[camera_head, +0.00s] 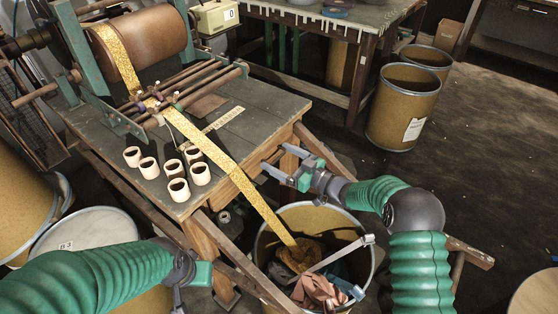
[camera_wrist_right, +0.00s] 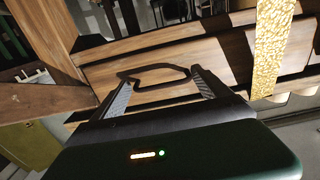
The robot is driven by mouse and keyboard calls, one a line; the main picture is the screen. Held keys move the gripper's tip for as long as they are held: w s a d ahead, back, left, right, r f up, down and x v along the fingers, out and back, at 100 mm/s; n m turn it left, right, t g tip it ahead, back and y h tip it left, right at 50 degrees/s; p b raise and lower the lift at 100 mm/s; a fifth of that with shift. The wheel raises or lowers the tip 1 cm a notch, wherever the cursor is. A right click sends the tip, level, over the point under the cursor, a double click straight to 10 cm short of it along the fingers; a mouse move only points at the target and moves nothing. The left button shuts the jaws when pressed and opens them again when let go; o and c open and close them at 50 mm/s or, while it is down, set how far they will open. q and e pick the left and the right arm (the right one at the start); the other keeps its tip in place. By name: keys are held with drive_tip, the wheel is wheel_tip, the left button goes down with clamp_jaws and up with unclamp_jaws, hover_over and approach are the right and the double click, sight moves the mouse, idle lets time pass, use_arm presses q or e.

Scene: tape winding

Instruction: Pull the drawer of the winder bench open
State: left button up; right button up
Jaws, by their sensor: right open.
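The winder bench (camera_head: 262,106) has a dark top and wooden sides. In the right wrist view, its wooden drawer front (camera_wrist_right: 215,58) carries a dark bow-shaped handle (camera_wrist_right: 153,68). My right gripper (camera_head: 275,158) is at the bench's right side. Its fingers are spread in the right wrist view (camera_wrist_right: 160,78), with the handle between and just beyond the tips; I cannot tell whether they touch it. The drawer looks shut, its front mostly hidden in the head view. My left gripper (camera_head: 184,286) is low at the front left, its fingers partly cut off by the frame.
A patterned gold tape (camera_head: 232,170) runs from the roller (camera_head: 149,40) over the bench into a scrap bin (camera_head: 370,254) below my right gripper. Several cream cups (camera_head: 200,174) stand near the bench's front corner. Drums (camera_head: 404,105) stand at the back right; the floor before them is clear.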

drive_tip(key=shift+w+a, duration=0.15)
drive_tip(key=shift+a, duration=0.05)
drive_tip(key=shift+d, duration=0.15)
drive_tip(key=c, duration=1.8)
